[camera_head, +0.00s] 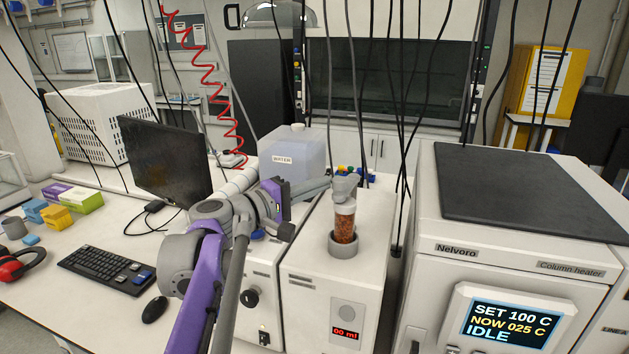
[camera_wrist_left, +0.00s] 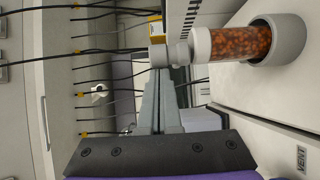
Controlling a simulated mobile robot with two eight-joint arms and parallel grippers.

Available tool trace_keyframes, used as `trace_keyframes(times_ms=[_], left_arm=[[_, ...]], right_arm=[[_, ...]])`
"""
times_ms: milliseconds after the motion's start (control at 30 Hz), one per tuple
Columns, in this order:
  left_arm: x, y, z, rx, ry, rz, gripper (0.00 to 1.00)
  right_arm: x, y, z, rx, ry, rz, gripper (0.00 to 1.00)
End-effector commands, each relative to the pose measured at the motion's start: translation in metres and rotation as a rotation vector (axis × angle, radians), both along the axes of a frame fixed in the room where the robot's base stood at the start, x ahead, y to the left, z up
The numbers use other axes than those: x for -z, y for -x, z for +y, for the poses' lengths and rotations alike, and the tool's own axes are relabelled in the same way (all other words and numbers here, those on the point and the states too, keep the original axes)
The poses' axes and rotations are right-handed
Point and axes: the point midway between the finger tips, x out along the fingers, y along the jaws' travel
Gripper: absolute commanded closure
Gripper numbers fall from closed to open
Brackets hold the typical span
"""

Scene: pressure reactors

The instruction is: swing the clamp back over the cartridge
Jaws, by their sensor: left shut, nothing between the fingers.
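The cartridge (camera_head: 344,226), a clear tube of reddish-brown grains, stands upright in a round grey seat (camera_head: 343,249) on a white unit. A grey clamp (camera_head: 346,187) sits at its top; I cannot tell whether it presses on the tube. In the left wrist view, turned sideways, the cartridge (camera_wrist_left: 235,45) shows with its grey seat (camera_wrist_left: 283,40) and grey parts (camera_wrist_left: 172,54) at its top end. My left gripper (camera_head: 324,187) is shut and empty, its tips close beside the clamp; the narrow grey fingers (camera_wrist_left: 158,82) point at it. Contact is unclear. My right gripper is out of view.
The white unit (camera_head: 335,300) has a small red display. A water tank (camera_head: 292,157) stands behind, and the column heater (camera_head: 520,250) is to the right. Black cables hang behind the cartridge. A monitor (camera_head: 165,160) and keyboard (camera_head: 108,270) are at left.

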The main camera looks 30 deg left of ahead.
Motion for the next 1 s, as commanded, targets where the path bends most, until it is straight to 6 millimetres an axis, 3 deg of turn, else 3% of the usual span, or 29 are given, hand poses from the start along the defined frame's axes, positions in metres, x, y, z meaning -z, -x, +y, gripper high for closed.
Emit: trace_keyframes(times_ms=[333,1000], left_arm=[[0.000,0.002,-0.018,0.001,0.000,0.000,1.00],[0.000,0.001,-0.021,0.006,0.000,0.001,1.00]], right_arm=[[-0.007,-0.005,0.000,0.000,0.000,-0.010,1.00],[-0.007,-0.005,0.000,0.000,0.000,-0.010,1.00]])
